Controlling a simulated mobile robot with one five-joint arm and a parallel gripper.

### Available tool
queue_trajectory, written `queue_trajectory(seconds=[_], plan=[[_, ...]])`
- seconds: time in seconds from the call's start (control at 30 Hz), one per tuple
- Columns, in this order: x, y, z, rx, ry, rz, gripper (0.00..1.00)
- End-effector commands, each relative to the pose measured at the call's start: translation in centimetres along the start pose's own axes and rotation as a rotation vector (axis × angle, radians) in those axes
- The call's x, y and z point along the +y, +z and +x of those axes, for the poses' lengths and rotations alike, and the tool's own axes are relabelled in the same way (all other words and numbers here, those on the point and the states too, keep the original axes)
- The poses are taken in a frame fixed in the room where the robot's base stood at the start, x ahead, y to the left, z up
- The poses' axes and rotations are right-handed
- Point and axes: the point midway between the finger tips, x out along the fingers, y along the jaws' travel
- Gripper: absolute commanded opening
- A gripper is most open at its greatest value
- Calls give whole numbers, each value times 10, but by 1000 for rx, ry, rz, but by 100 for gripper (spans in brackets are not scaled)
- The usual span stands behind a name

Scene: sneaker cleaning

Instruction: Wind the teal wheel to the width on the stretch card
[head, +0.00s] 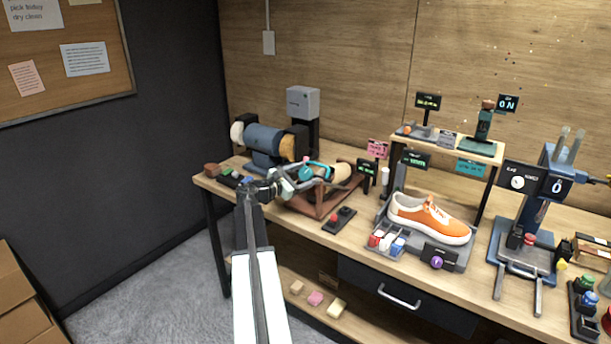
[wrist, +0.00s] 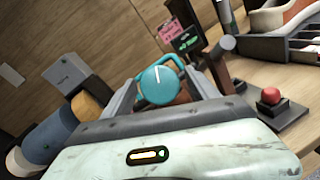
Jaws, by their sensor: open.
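The teal wheel (wrist: 158,85) faces my wrist camera, with a white line pointing up and slightly left. It also shows small in the head view (head: 306,173), on a wooden stretcher stand on the bench. My open gripper (wrist: 163,92) has one finger on each side of the wheel in the wrist view; I cannot tell whether they touch it. A pink card (head: 377,149), perhaps the stretch card, stands behind the stand; its print is too small to read. A dark display (head: 367,169) with green characters stands beside it, also unreadable.
A control box with a red button (head: 334,217) lies right of the stand. An orange sneaker (head: 430,216) sits on a grey tray further right. A blue buffing machine (head: 263,139) stands behind left. A blue press (head: 535,215) stands far right.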

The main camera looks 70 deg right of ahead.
Motion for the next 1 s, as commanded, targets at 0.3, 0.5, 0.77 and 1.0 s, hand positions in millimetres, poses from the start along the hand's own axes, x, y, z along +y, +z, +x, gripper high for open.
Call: queue_trajectory(seconds=[0.3, 0.5, 0.77, 1.0], plan=[[0, 0, -59, 1, 3, 0, 69], [0, 0, -76, 1, 1, 0, 69], [0, 0, -76, -1, 1, 1, 69], [10, -64, -184, 236, -17, 261, 69]])
